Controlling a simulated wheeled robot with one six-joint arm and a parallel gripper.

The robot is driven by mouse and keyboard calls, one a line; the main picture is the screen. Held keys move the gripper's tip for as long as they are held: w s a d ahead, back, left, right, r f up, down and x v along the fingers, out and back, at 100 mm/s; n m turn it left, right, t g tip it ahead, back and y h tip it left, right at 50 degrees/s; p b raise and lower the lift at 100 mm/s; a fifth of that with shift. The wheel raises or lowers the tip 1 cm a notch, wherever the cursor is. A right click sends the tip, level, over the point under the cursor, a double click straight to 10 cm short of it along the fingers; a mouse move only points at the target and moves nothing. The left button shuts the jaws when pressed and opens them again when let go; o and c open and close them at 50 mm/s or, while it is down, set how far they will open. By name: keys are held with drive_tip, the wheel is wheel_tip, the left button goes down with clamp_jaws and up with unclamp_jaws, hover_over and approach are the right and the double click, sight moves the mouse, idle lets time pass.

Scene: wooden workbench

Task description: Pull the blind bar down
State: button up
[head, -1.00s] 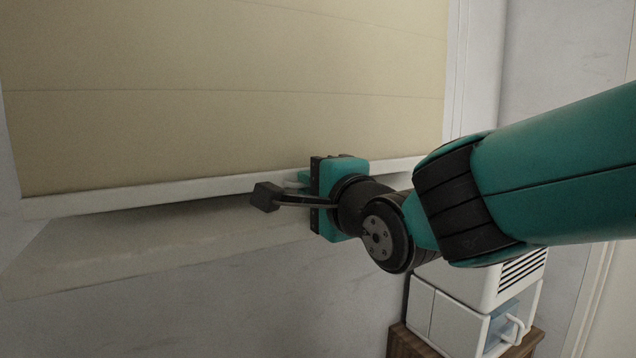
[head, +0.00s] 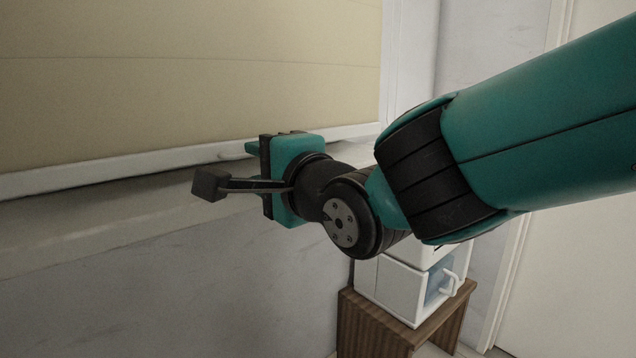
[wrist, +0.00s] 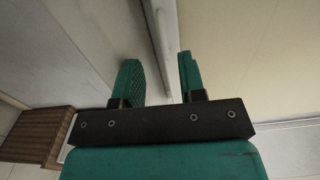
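The beige blind (head: 180,90) hangs at the left in the head view. Its white bottom bar (head: 120,170) runs along the lower edge and also shows in the wrist view (wrist: 160,45). A small white handle (head: 232,156) stands out from the bar beside my fingertips. My gripper (head: 252,150) is at the bar's right part. In the wrist view my gripper (wrist: 160,78) has its two green fingers apart, with the white bar or handle showing in the gap between them. I cannot tell whether either finger touches it.
A pale sill (head: 60,230) lies below the bar. A white drawer unit (head: 400,283) stands on a brown wooden stand (head: 385,335) below my arm. A grey wall (head: 230,290) is under the sill.

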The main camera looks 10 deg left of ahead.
drive_tip(key=v, duration=1.3)
drive_tip(key=shift+s+d+p, duration=0.15)
drive_tip(key=shift+p, duration=0.25)
drive_tip(key=d+f+n+g+h, duration=0.4)
drive_tip(key=d+f+n+h, duration=0.15)
drive_tip(key=d+f, duration=0.35)
drive_tip(key=s+d+f+n+g+h, duration=0.45)
drive_tip(key=s+d+n+g, duration=0.25)
drive_tip(key=s+d+n, duration=0.25)
wheel_tip(320, 180, up, 32)
drive_tip(key=p, duration=3.2)
drive_tip(key=shift+s+d+g, duration=0.15)
drive_tip(key=shift+d+g, duration=0.1)
drive_tip(key=shift+g, duration=0.05)
